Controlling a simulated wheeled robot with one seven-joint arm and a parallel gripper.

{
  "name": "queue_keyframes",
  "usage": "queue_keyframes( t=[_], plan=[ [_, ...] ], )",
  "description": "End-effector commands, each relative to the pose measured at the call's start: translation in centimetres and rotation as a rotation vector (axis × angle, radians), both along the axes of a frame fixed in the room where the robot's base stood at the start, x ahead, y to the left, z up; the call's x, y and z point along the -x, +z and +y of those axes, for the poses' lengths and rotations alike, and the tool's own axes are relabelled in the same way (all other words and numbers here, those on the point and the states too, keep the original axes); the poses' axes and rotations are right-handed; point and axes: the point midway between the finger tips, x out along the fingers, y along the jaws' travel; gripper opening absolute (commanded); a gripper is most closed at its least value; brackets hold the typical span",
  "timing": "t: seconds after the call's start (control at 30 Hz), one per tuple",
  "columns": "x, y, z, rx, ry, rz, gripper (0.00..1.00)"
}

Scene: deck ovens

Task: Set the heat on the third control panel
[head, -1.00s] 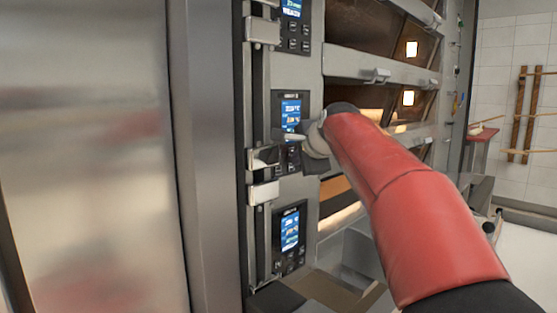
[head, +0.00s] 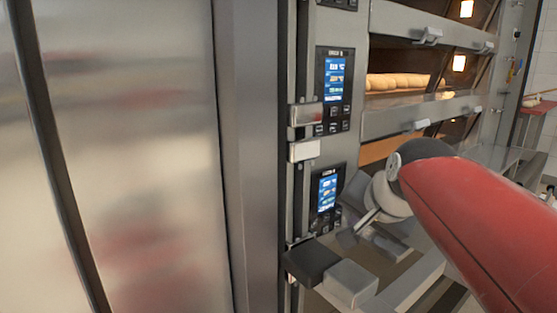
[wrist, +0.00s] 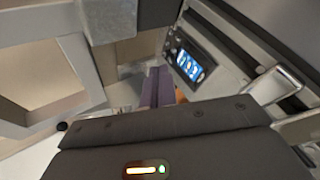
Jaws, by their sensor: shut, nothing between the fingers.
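Control panels run down the oven front in the head view. The lowest visible panel (head: 327,194), third from the top of those in view, has a lit blue screen with small dark buttons below it. The panel above it (head: 335,88) is also lit, and only the bottom of a higher one (head: 338,3) shows. My gripper (head: 347,239) is just right of the lowest panel's lower edge; contact cannot be told. In the wrist view, a lit panel (wrist: 188,64) lies right of my shut, empty fingers (wrist: 156,76). My arm hides part of the oven front.
Metal handles and brackets (head: 304,151) run down the left of the panels. A dark block (head: 311,263) and a grey block (head: 349,282) jut out below. Loaves (head: 400,82) lie in an oven deck. A large steel surface (head: 140,150) fills the left.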

Motion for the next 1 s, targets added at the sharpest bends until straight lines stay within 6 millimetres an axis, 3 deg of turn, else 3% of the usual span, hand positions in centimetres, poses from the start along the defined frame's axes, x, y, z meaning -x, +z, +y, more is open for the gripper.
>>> queue_keyframes(
  t=[0.03, 0.1, 0.2, 0.33, 0.5, 1.0],
  plan=[
    [3.2, -2.6, 0.1, 0.079, 0.072, 0.036, 0.0],
    [6.9, -6.0, 0.0, 0.185, 0.175, 0.085, 0.0],
    [11.2, -10.2, -0.3, 0.305, 0.305, 0.142, 0.0],
    [14.8, -14.0, -0.6, 0.401, 0.424, 0.195, 0.0],
    [16.5, -15.9, -0.8, 0.447, 0.485, 0.221, 0.0],
    [16.5, -15.9, -0.7, 0.447, 0.484, 0.221, 0.0]
  ],
)
